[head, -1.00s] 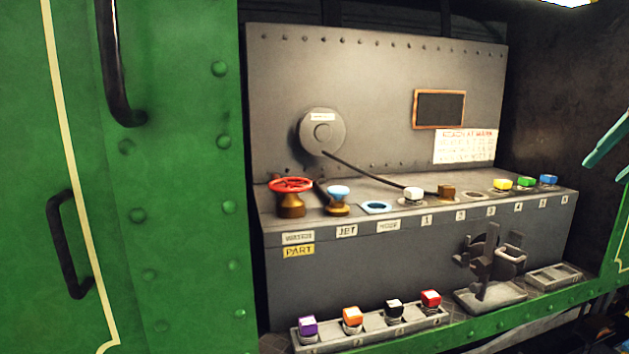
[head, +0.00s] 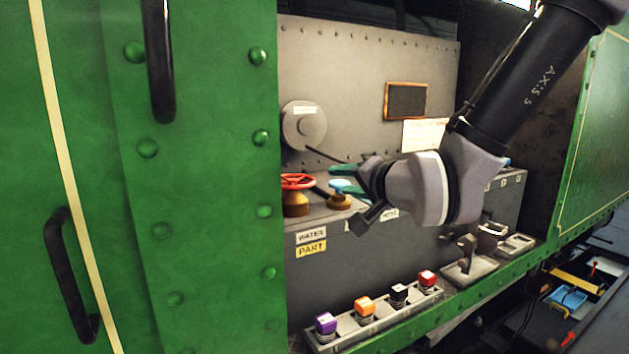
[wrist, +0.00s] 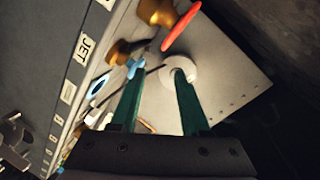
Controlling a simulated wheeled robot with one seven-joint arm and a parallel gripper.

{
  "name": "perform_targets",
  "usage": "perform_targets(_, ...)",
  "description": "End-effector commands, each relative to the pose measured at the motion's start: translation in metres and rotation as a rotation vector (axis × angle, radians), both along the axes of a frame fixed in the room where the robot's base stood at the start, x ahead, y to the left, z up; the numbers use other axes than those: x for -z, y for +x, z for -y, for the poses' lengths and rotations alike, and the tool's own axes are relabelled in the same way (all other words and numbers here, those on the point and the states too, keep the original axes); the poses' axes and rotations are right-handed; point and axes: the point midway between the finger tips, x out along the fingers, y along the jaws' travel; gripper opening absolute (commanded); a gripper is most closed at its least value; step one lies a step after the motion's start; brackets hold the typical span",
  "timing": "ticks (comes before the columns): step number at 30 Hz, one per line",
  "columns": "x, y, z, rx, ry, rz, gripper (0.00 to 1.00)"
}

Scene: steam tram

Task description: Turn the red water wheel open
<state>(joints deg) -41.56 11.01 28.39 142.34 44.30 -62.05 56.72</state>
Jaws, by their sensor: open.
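The red water wheel (head: 297,181) sits on a brass base at the left end of the grey console, above a WATER label (head: 311,236) and a yellow PART label (head: 311,248). In the wrist view the red wheel (wrist: 181,29) is at the top, seen edge-on, beyond the fingertips. My gripper (head: 345,178) has teal fingers and is open, just right of the wheel, by the light-blue jet handle (head: 339,187). In the wrist view my gripper (wrist: 160,80) has nothing between its fingers. Its left fingertip appears close to the jet handle (wrist: 137,69); contact cannot be told.
The green side wall (head: 200,180) with black handles stands close left of the wheel. A rack (head: 375,325) with purple, orange, black and red knobs lies below.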

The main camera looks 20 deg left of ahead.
Motion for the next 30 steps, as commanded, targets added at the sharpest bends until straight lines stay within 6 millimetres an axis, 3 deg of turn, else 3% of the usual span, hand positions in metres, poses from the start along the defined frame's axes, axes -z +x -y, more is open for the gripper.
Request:
perform_targets(5, 0.005, -0.006, -0.014, -0.014, 0.023, 0.002, 0.46)
perform_targets(21, 0.023, 0.052, -0.079, -0.014, 0.022, 0.004, 0.46)
perform_targets(30, 0.025, 0.060, -0.088, -0.012, 0.021, 0.005, 0.46)
